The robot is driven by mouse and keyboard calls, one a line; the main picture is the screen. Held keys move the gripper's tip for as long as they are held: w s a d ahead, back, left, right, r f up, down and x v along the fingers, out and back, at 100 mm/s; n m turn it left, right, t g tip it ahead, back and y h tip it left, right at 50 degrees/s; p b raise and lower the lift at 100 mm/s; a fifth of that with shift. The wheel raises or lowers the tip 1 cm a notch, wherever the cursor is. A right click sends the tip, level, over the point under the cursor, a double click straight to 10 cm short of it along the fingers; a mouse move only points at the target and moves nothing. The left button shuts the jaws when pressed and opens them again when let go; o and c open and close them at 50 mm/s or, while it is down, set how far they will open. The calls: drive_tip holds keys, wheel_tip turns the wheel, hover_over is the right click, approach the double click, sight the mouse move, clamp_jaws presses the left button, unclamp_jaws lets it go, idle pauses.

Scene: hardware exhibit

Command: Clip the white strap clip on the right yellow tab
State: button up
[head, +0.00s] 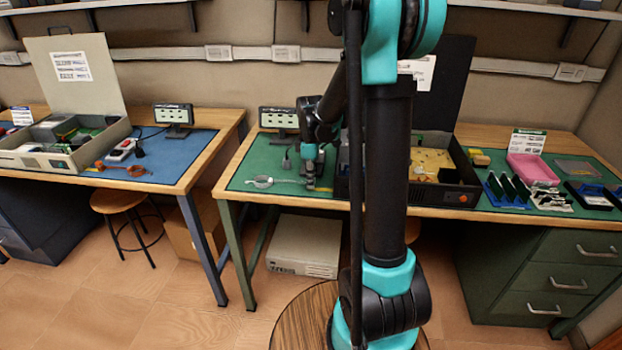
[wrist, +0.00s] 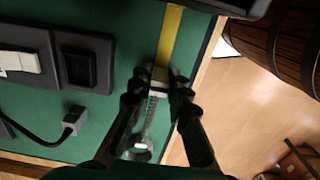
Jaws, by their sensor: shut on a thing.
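In the wrist view, my gripper (wrist: 157,92) is shut on the white strap clip (wrist: 158,75). The clip sits between the fingertips, low over the green mat. A yellow strip (wrist: 171,35), seemingly the yellow tab, runs up to the clip's far side. I cannot tell whether the clip is around it or only against it. A grey strap (wrist: 149,118) trails from the clip toward a pale end piece (wrist: 139,151). In the head view, my gripper (head: 312,186) is low at the bench's front edge, and the strap's pale oval part (head: 263,182) lies to its left.
A dark open case (head: 459,185) stands right of my gripper; its edge shows in the wrist view (wrist: 235,5). A small display (head: 278,118) stands behind. A black panel (wrist: 25,60) and a cable plug (wrist: 75,119) lie left in the wrist view. The bench edge is close on the right there.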

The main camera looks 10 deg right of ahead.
drive_tip(key=shift+f, duration=0.15)
drive_tip(key=o, duration=0.9)
drive_tip(key=shift+c, duration=0.2)
drive_tip(key=o, duration=0.3)
drive_tip(key=shift+r, duration=0.65)
idle(0.5)
drive_tip(key=shift+r, duration=3)
